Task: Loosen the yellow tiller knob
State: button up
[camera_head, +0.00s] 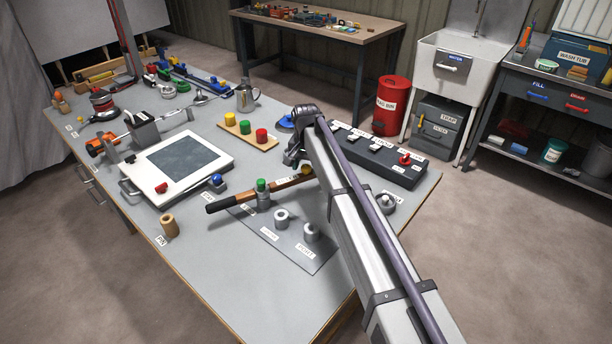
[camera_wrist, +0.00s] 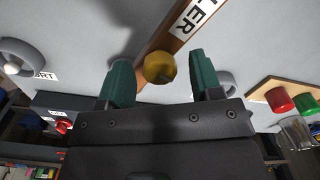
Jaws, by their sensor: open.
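The yellow tiller knob (camera_wrist: 160,67) shows in the wrist view between the two green fingertips of my gripper (camera_wrist: 163,82). The fingers stand apart with a gap on each side of the knob. The knob sits on the brown wooden tiller (camera_wrist: 184,24), which carries a white label ending in "LER". In the head view the tiller (camera_head: 282,186) lies over the table with its black grip to the left. The yellow knob (camera_head: 307,170) shows at its right end, beside my arm. My gripper is mostly hidden behind my arm there.
A green-topped post (camera_head: 262,187) stands by the tiller's middle. A tray with yellow, green and red buttons (camera_head: 247,133) lies behind it. A dark switch panel (camera_head: 378,155) is at the back right. The near table corner is clear.

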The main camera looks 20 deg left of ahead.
jog(key=shift+r, duration=0.1)
jog(key=c, duration=0.9)
jog(key=shift+n, duration=0.3)
jog(key=n, duration=1.2)
jog(key=shift+n, duration=0.3)
jog(key=o, duration=0.9)
